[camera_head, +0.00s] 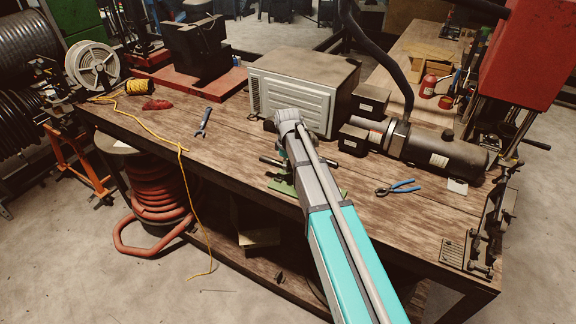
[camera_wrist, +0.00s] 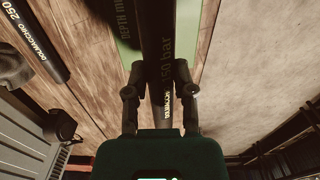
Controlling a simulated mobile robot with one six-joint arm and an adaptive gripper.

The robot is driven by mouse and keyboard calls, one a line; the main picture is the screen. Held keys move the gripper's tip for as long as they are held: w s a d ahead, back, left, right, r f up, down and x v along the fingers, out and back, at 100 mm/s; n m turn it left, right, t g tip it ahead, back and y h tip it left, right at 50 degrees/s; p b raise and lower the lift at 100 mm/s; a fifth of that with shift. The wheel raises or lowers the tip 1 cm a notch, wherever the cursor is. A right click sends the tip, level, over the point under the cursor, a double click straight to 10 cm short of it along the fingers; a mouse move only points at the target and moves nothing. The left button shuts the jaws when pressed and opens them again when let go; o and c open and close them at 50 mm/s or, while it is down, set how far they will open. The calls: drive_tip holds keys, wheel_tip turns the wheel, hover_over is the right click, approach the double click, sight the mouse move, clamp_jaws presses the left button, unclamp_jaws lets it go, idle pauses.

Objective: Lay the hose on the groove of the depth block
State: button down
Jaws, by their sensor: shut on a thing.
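In the wrist view my gripper (camera_wrist: 158,78) is shut on a black hose (camera_wrist: 158,42) with printed lettering, one finger on each side. The hose runs lengthwise away from the gripper, over the pale green depth block (camera_wrist: 131,40), whose face carries "DEPTH mm" lettering. The groove is hidden under the hose, and I cannot tell whether the hose touches the block. In the head view the green block (camera_head: 282,187) shows partly on the bench near its front edge. My arm covers most of the gripper and block there.
A second black hose (camera_wrist: 34,42) lies to the left in the wrist view. On the wooden bench (camera_head: 235,155) are a ribbed grey box (camera_head: 300,95), a cylindrical motor unit (camera_head: 435,148), blue-handled pliers (camera_head: 400,188) and a wrench (camera_head: 203,122). The bench left of the block is mostly clear.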

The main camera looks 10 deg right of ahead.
sight(288, 182)
drive_tip(key=shift+f+b, duration=1.95)
drive_tip(key=shift+f, duration=0.25)
drive_tip(key=shift+f+b, duration=0.5)
drive_tip(key=shift+f, duration=0.05)
idle(1.2)
drive_tip(key=shift+c, duration=1.9)
unclamp_jaws()
drive_tip(key=shift+r, duration=0.15)
drive_tip(key=shift+r+p, duration=3.9)
drive_tip(key=shift+p, duration=0.15)
drive_tip(key=shift+s, duration=0.1)
